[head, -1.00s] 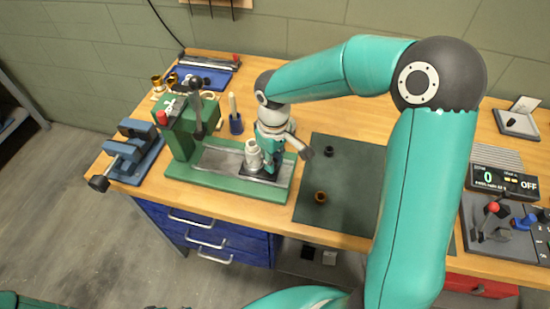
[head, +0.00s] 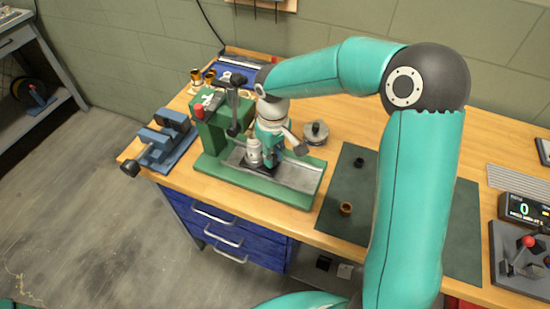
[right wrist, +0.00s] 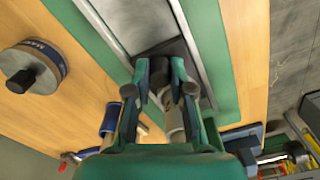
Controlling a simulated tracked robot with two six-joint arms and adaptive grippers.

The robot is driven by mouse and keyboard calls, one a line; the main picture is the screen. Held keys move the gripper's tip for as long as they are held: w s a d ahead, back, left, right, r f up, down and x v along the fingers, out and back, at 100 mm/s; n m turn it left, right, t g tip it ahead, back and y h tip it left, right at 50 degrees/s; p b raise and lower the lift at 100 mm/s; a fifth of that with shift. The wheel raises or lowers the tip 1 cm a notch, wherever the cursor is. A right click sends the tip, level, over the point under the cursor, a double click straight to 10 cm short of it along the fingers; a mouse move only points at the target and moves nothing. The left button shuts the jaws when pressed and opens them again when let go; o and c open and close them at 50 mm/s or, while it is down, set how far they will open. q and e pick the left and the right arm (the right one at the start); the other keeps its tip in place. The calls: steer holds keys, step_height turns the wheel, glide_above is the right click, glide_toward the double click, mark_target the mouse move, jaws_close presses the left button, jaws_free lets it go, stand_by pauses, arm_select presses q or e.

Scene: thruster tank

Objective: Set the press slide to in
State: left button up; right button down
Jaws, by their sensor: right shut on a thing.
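The green arbor press (head: 212,140) stands on the left part of the wooden bench, with a long pale track along its base (head: 298,180). The press slide, a small dark plate (head: 262,169), sits on the track near the column; it also shows in the right wrist view (right wrist: 176,52). A light grey cylindrical part (head: 254,152) stands at the slide, left of my right gripper (head: 268,160). My right gripper points down and is shut on the slide; its fingers hide the exact contact. The press lever (head: 234,100) stands above. My left gripper is out of view.
A blue vise (head: 165,140) is at the bench's left end. A round dark-knobbed weight (head: 316,132) stands behind the track. A dark mat (head: 345,222) with small rings lies to the right. A display (head: 525,210) and a joystick panel (head: 525,260) are further right.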

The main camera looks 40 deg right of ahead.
steer(key=shift+w, duration=0.4)
steer(key=shift+r, duration=0.1)
steer(key=c, duration=1)
jaws_free()
steer(key=shift+s, duration=0.1)
steer(key=shift+a, duration=0.1)
step_height(320, 180, up, 12)
steer(key=shift+f, duration=0.1)
steer(key=shift+c, duration=0.4)
